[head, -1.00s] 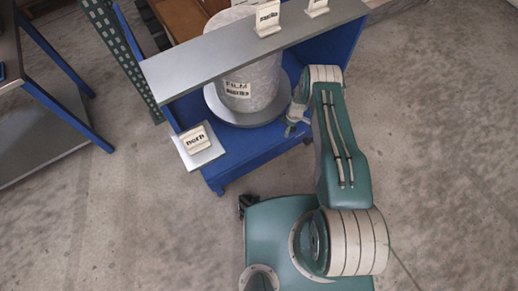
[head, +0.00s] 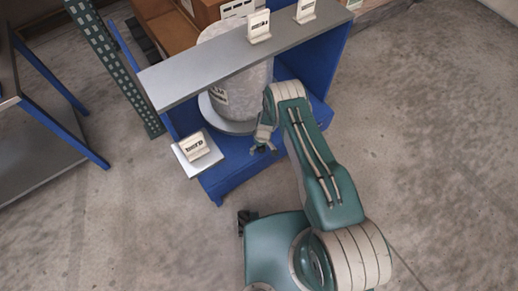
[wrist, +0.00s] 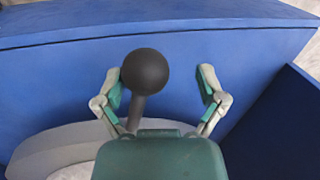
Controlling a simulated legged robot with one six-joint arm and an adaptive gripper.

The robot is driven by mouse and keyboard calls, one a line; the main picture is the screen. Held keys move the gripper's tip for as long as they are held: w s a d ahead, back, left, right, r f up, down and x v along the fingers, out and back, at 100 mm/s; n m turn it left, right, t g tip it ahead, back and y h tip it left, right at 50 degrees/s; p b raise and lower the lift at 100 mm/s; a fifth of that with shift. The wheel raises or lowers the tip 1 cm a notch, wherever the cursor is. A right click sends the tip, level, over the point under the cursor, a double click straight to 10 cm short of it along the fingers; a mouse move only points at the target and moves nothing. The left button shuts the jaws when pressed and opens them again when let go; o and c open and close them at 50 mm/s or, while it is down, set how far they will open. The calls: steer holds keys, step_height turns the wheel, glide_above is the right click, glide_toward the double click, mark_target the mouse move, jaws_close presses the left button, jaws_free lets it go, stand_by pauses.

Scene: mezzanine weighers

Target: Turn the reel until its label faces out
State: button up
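The reel (head: 245,92) is a pale grey drum standing upright on a round grey turntable (head: 214,117) under a grey shelf. Its label (head: 219,96) is at the drum's left front, seen at a slant and only partly readable. My gripper (head: 262,146) is low at the turntable's front right. In the wrist view my gripper (wrist: 165,88) is open, with a black ball knob on a post (wrist: 145,72) between its fingers, close to the left finger. A pale round disc edge (wrist: 65,145) shows below. Whether a finger touches the knob I cannot tell.
The blue frame (head: 240,175) surrounds the turntable, and the grey shelf (head: 215,72) crosses above it with two small cards on top. A sign on a plate (head: 195,147) stands at front left. A blue-legged table (head: 60,140) is farther left. Floor at right is clear.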

step_height(320, 180, up, 12)
steer(key=w+d, duration=0.1)
steer(key=shift+w+d, duration=0.25)
steer(key=shift+d, duration=0.15)
stand_by(1.6)
steer(key=shift+r, duration=0.1)
